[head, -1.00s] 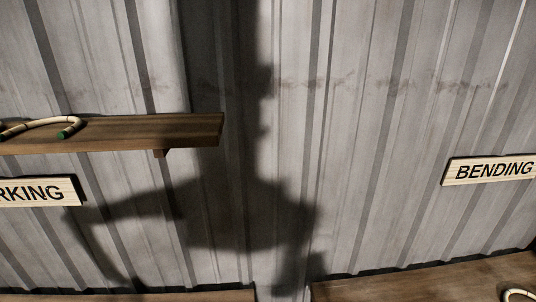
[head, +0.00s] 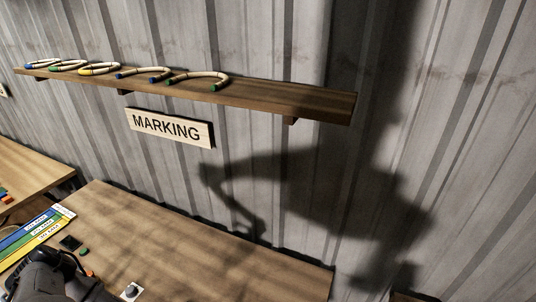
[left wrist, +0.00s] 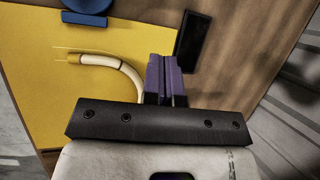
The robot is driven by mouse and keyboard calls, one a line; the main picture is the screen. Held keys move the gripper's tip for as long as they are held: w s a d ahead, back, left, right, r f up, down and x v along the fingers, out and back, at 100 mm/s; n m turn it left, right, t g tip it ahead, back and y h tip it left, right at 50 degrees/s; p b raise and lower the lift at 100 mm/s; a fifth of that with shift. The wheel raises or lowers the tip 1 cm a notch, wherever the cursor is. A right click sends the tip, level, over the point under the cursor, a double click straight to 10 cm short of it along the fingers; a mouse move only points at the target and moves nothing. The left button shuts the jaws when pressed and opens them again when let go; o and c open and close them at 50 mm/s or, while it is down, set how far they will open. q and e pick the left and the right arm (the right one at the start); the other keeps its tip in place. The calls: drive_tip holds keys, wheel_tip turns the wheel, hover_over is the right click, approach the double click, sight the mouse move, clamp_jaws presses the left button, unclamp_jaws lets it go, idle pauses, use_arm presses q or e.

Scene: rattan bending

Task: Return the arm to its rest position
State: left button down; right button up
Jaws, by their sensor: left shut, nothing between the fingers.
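My left gripper (left wrist: 164,78) shows in the left wrist view with its purple fingers pressed together and nothing between them. It is above or beside a yellow panel (left wrist: 50,110). A pale bent rattan piece (left wrist: 115,67) lies on that panel just left of the fingers, outside the grip. In the head view a dark part of my left arm (head: 55,278) shows at the lower left, over the wooden table; the fingertips cannot be made out there. My right gripper is in neither view.
A table (head: 180,240) carries blue, green and yellow labelled strips (head: 30,238) and small buttons. Above it are a "MARKING" sign (head: 170,128) and a wall shelf (head: 300,103) with several bent rattan pieces (head: 200,78). The table's middle and right are clear.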

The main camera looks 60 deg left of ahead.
use_arm(q)
drive_tip(key=w+d+r+n+t+h+p, duration=0.2)
drive_tip(key=w+d+r+n+h+p, duration=0.1)
drive_tip(key=d+r, duration=0.6)
drive_tip(key=w+d+r+n+t+h+p, duration=0.2)
drive_tip(key=w+d+r, duration=0.6)
drive_tip(key=d, duration=0.9)
wheel_tip(320, 180, up, 2)
drive_tip(key=n+p, duration=0.2)
drive_tip(key=n, duration=0.1)
drive_tip(key=shift+w+r+h, duration=0.25)
drive_tip(key=shift+w+h, duration=0.05)
drive_tip(key=shift+h, duration=0.1)
